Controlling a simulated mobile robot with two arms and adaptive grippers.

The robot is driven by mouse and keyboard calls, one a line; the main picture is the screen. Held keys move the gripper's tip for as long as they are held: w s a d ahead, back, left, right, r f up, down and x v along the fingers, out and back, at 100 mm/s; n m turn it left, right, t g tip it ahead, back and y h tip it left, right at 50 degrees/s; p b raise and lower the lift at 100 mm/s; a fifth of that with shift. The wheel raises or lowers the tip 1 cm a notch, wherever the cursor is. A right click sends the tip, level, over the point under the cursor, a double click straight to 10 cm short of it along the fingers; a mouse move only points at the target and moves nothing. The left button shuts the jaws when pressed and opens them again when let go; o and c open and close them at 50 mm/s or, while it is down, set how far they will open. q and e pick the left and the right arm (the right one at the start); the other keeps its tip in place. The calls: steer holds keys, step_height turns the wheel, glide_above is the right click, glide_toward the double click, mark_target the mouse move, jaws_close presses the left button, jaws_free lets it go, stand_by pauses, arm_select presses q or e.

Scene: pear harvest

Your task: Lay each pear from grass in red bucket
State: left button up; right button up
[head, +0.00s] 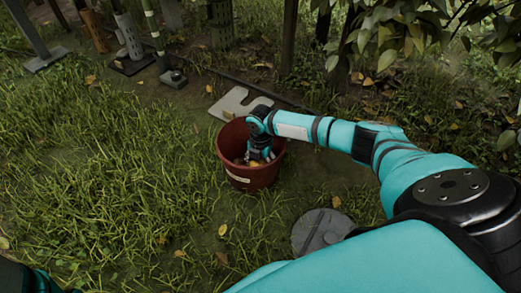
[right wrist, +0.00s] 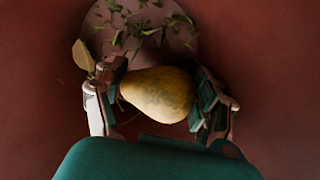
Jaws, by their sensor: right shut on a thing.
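The red bucket (head: 252,177) stands on the ground near the middle of the head view. My right arm reaches down into it, and my right gripper (head: 259,155) is inside the bucket's rim. In the right wrist view my right gripper (right wrist: 160,95) is shut on a yellow-green pear (right wrist: 158,93), with a finger at each side of it. The bucket's red inner wall (right wrist: 40,100) surrounds it, and leaves lie on the bottom below. A bit of yellow (head: 255,163) shows beside the gripper in the head view. My left gripper is not in view.
Grass covers the left and front, with scattered fallen leaves. A pale flat slab (head: 238,103) lies behind the bucket, and a grey round disc (head: 322,232) lies in front right. Posts (head: 290,40) stand at the back. Leafy branches (head: 415,30) hang at upper right.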

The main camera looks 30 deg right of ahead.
steer(key=shift+f, duration=0.1)
steer(key=o, duration=1.4)
